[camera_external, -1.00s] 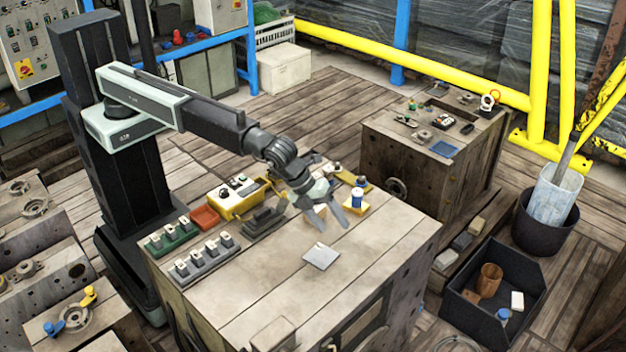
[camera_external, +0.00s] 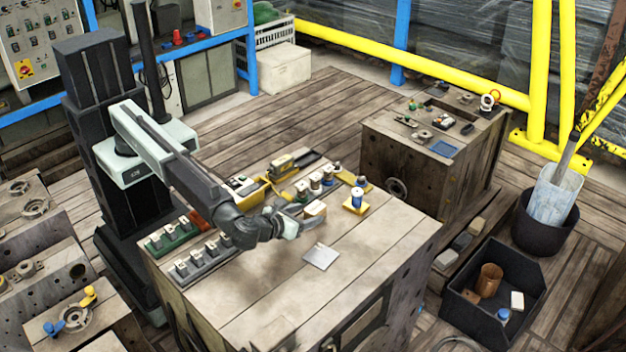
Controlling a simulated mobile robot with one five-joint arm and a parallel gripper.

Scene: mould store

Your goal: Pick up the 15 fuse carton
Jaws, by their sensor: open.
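A small tan and white carton (camera_external: 315,209) sits on the wooden block table (camera_external: 385,245), right of the middle of its top. It looks like the fuse carton, but no number can be read at this size. My gripper (camera_external: 312,219) is low over the table, reaching in from the left, with its fingers beside the carton. The jaws are open. The near finger shows in front of the carton's lower edge; the far finger is partly hidden, and whether either touches the carton cannot be told.
A yellow holder with a blue-topped item (camera_external: 356,199) stands close right of the carton. A flat pale plate (camera_external: 321,257) lies in front. Several small parts stand in a row (camera_external: 315,183) behind. Green and grey racks (camera_external: 205,260) are at the left. The table's front right is clear.

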